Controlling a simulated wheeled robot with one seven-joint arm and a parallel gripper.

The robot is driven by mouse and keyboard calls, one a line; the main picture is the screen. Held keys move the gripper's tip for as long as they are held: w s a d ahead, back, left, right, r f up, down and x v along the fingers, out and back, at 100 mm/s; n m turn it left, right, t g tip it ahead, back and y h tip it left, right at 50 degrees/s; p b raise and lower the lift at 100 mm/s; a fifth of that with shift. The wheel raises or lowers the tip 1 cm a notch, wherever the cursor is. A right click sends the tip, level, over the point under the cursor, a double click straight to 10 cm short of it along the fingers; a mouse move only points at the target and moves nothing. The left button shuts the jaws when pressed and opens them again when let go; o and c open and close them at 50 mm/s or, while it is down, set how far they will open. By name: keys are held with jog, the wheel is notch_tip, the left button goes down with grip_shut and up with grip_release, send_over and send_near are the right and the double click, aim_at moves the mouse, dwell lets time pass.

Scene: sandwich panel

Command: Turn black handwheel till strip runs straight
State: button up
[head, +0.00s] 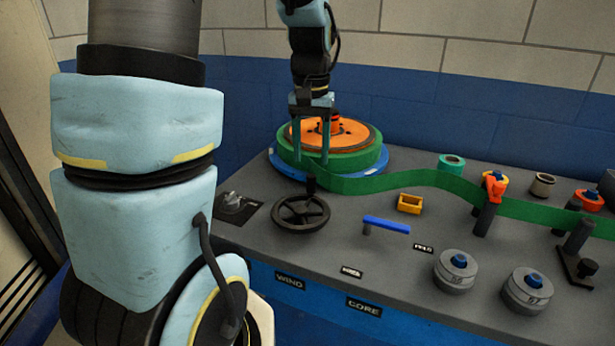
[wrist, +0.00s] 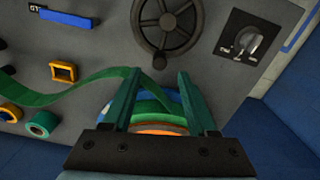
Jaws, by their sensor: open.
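The black handwheel (head: 301,212) is a spoked wheel with an upright knob, at the left front of the grey panel top. It also shows at the top of the wrist view (wrist: 167,22). My gripper (head: 312,160) is open with green fingers pointing down, over the near side of the green roll (head: 350,165), behind the handwheel and apart from it. In the wrist view my gripper (wrist: 157,78) has nothing clearly between its fingers. The green strip (head: 420,178) leaves the roll in a bowed, wavy line and runs right past the orange-capped post (head: 492,190).
A yellow box (head: 409,203), a blue-handled lever (head: 386,224) and two grey weights (head: 456,272) (head: 526,290) stand right of the handwheel. A selector switch (head: 236,205) is left of it. A green ring (head: 452,163) lies behind the strip.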

aim_at(311, 176)
notch_tip(311, 176, down, 7)
jog(key=shift+r, duration=0.1)
dwell(0.3)
grip_shut()
dwell(0.4)
